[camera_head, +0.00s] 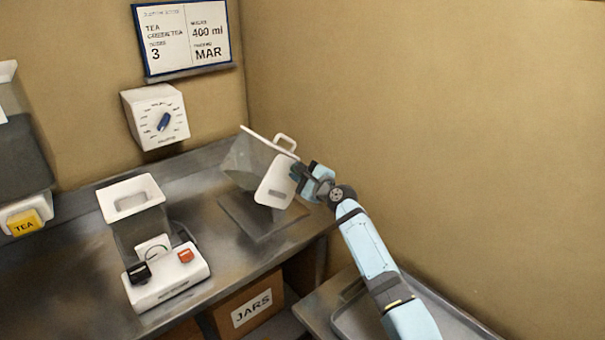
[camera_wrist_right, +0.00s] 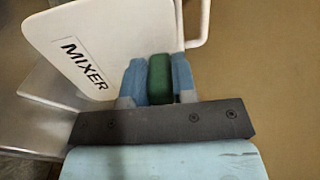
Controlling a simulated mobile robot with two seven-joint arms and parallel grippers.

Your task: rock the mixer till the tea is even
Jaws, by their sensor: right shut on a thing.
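The mixer (camera_head: 248,160) is a clear-sided box with a white lid edge and a white end panel. It stands tilted over a dark base plate on the steel counter. The panel, marked MIXER, fills the upper left of the right wrist view (camera_wrist_right: 105,30). My right gripper (camera_head: 302,176) is shut on the mixer's green handle (camera_wrist_right: 160,78), which sits between its blue fingers. The tea inside the mixer cannot be made out. My left gripper is not in view.
A white-topped machine (camera_head: 167,277) with a black and a red control stands on the counter (camera_head: 85,275). A dial box (camera_head: 156,117) and a sign (camera_head: 185,38) are on the wall. A TEA dispenser (camera_head: 25,215) is far left. A JARS box (camera_head: 250,308) is below.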

